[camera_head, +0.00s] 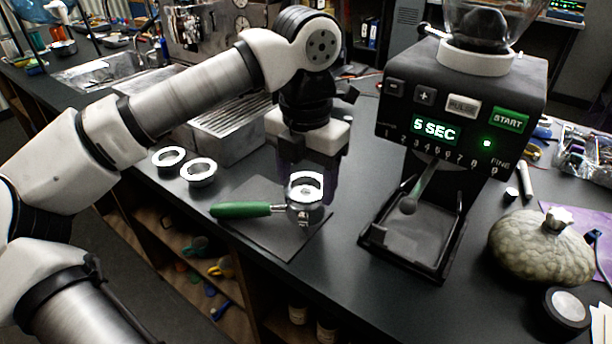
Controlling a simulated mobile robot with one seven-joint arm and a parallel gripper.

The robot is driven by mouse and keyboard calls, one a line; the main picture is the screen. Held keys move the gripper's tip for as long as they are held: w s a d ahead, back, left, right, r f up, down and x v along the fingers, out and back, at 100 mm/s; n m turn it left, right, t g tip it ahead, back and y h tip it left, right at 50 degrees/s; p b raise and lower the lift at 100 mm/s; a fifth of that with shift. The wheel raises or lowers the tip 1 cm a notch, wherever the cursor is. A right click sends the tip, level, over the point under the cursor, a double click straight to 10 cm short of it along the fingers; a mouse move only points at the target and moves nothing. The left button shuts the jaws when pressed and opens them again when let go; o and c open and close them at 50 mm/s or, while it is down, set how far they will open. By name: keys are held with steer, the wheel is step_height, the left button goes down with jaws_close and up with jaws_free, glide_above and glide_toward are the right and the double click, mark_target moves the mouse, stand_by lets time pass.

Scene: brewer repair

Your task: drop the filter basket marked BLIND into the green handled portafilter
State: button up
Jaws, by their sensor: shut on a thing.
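The green handled portafilter (241,210) lies on a dark mat, its handle to the left and its metal head at the right end. A silver filter basket (305,184) is directly at the portafilter's head, overlapping it in the picture. I cannot tell whether it hangs just above or rests in it. My gripper (308,176) points down over the head and is shut on this basket; its fingers are dark and partly hidden. Two more silver baskets, a left one (168,157) and a right one (198,172), sit on the counter. No BLIND marking is readable.
A black grinder (455,110) showing "5 SEC" stands right of the mat (287,240). A metal espresso machine (225,125) is behind my arm. A grey-green pumpkin (540,250) and a dark round jar (567,308) are at the right. The counter's front edge is close to the mat.

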steer(key=shift+f+b, duration=0.6)
steer(key=shift+f, duration=0.1)
stand_by(0.6)
steer(key=o, duration=1.3)
steer(key=shift+r+p, duration=2.35)
steer(key=shift+r, duration=1.15)
